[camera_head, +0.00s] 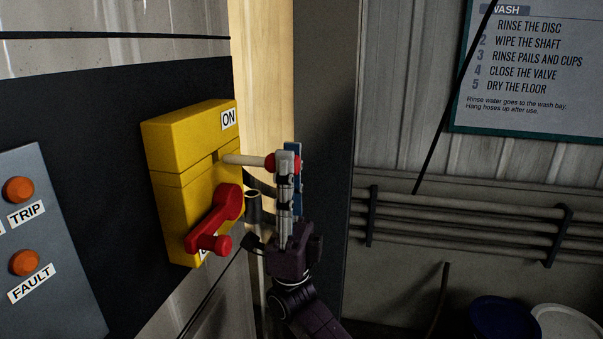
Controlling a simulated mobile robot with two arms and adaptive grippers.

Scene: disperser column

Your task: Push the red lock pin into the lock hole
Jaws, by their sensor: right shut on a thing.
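The lock pin, with a pale shaft (245,160) and a red head (270,163), is held level in front of the yellow switch box (180,145). My right gripper (287,163) is upright and shut on the red head. The shaft points left, and its tip meets the box's face in the picture, below the ON label. I cannot tell whether the tip is inside the lock hole; the hole itself is not visible. The box's red handle (228,204) slants down to the left, below the pin. My left gripper is not in view.
A grey panel (40,250) with TRIP and FAULT lamps is at the left. A wooden post (262,60) stands behind my right gripper. Pipes (470,215) run along the right wall under a wash sign (535,70). Pails (500,318) are at the lower right.

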